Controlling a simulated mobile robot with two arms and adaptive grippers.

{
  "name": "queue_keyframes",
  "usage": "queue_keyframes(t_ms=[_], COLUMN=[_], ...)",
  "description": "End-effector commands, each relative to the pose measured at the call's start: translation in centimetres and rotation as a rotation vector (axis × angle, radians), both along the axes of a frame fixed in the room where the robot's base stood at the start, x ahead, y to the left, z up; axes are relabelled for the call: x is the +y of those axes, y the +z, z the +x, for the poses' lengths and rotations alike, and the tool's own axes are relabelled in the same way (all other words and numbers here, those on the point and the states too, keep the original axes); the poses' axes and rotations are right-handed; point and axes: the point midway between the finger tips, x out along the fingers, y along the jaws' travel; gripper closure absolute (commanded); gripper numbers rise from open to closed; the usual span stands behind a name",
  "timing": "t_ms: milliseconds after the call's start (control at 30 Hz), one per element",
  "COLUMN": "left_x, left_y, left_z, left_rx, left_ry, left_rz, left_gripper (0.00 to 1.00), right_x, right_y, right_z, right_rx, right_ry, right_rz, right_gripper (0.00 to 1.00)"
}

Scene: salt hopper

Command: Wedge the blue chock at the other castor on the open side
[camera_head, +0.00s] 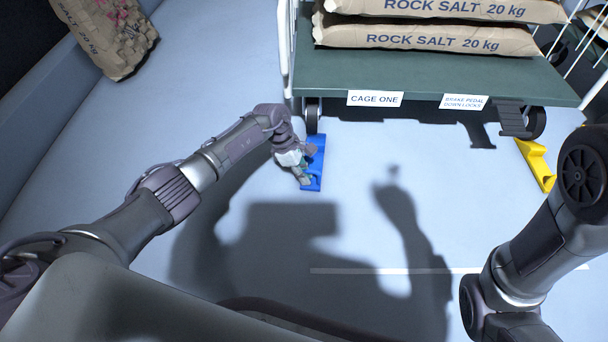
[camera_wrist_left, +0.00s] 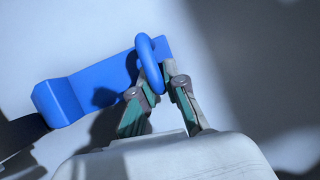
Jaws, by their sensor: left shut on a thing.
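The blue chock (camera_head: 314,172) lies at floor level just in front of the cage's left castor (camera_head: 312,116). Its far end is close to the wheel; I cannot tell whether they touch. My left gripper (camera_head: 304,178) is shut on the chock's loop handle at its near end. In the left wrist view the chock (camera_wrist_left: 95,82) stretches left from the gripper (camera_wrist_left: 165,80), its raised end toward a dark shape at the left edge. The cage's right castor (camera_head: 535,122) has a dark pedal, with a yellow chock (camera_head: 536,160) in front of it. My right gripper is out of view.
The cage's green deck (camera_head: 430,78) carries stacked rock salt bags (camera_head: 425,38) and labels for cage one and the brake pedal. Another salt bag (camera_head: 108,40) lies at the upper left.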

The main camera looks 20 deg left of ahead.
Motion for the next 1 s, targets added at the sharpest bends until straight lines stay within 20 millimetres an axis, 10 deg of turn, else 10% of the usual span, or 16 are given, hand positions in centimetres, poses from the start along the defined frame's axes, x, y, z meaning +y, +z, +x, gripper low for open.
queue_keyframes(t_ms=[467, 500, 667, 1000], left_x=[0.63, 0.64, 0.62, 0.54], left_y=[-0.04, -0.04, -0.09, 0.1], left_z=[0.88, 0.89, 0.78, 0.57], left_rx=[-0.017, -0.018, -0.014, -0.008], left_ry=[0.013, 0.013, 0.01, 0.007], left_rz=[0.01, 0.01, 0.01, 0.007], left_gripper=[1.0, 0.83, 0.59, 0.59], right_x=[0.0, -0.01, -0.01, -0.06], right_y=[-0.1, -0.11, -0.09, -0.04], right_z=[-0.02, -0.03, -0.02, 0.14], right_rx=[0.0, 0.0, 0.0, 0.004], right_ry=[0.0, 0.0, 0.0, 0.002], right_rz=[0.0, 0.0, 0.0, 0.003], right_gripper=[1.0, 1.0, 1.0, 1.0])
